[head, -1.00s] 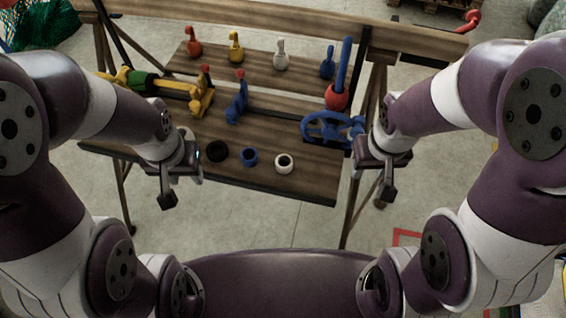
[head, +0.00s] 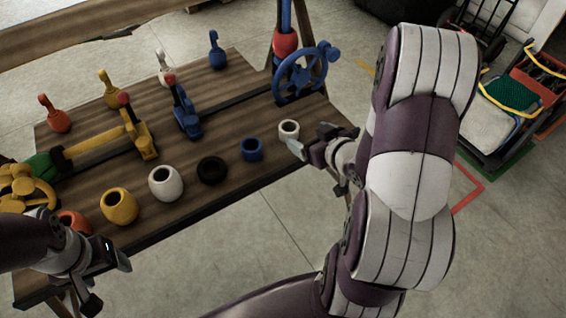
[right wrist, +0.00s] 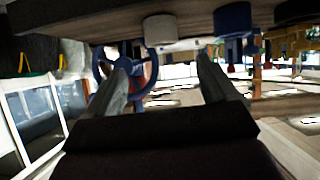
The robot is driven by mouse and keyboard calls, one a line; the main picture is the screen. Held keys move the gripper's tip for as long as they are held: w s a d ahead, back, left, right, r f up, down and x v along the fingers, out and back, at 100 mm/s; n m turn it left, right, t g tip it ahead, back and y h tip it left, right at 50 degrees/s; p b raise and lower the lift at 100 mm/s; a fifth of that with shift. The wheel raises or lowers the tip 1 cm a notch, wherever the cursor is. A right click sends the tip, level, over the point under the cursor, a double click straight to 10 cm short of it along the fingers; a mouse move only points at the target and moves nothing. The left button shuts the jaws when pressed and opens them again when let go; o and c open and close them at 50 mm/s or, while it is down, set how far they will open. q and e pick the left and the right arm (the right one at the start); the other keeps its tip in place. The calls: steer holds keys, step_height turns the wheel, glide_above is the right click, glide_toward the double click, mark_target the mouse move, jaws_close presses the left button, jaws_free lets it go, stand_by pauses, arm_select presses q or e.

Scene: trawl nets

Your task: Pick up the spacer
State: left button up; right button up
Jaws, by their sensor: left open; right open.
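Several ring-like pieces that could be spacers stand in a row along the table's front edge. A small white ring (head: 289,130) is at the right end, then a blue ring (head: 252,149), a black ring (head: 212,170), a larger white one (head: 166,183), a yellow one (head: 120,206) and an orange one (head: 75,222). My right gripper (head: 317,168) is open and empty, close beside the small white ring. In the right wrist view the white ring (right wrist: 160,30) lies beyond the open fingers. My left gripper (head: 107,282) is open and empty at the front left, near the orange ring.
A blue handwheel (head: 303,74) stands behind the small white ring. Behind the row are a yellow valve (head: 105,140), a blue valve (head: 184,112) and several coloured knobbed pieces. The wooden table (head: 235,190) ends just in front of the rings. A loaded cart (head: 515,105) stands at right.

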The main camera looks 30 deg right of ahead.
mark_target(285, 125)
steer(key=shift+t+y, duration=0.4)
steer(key=shift+t, duration=0.4)
steer(key=x, duration=0.4)
steer(key=f+b+x, duration=0.1)
steer(key=x, duration=0.3)
steer(key=b+x, duration=0.1)
steer(key=x, duration=0.3)
steer(key=shift+d+f, duration=0.1)
steer(key=shift+f, duration=0.4)
steer(key=shift+s, duration=0.1)
steer(key=shift+c, duration=0.9)
arm_select(q)
step_height(285, 125, down, 4)
steer(key=shift+s+f, duration=0.1)
steer(key=shift+f, duration=0.05)
arm_select(e)
steer(key=c, duration=0.9)
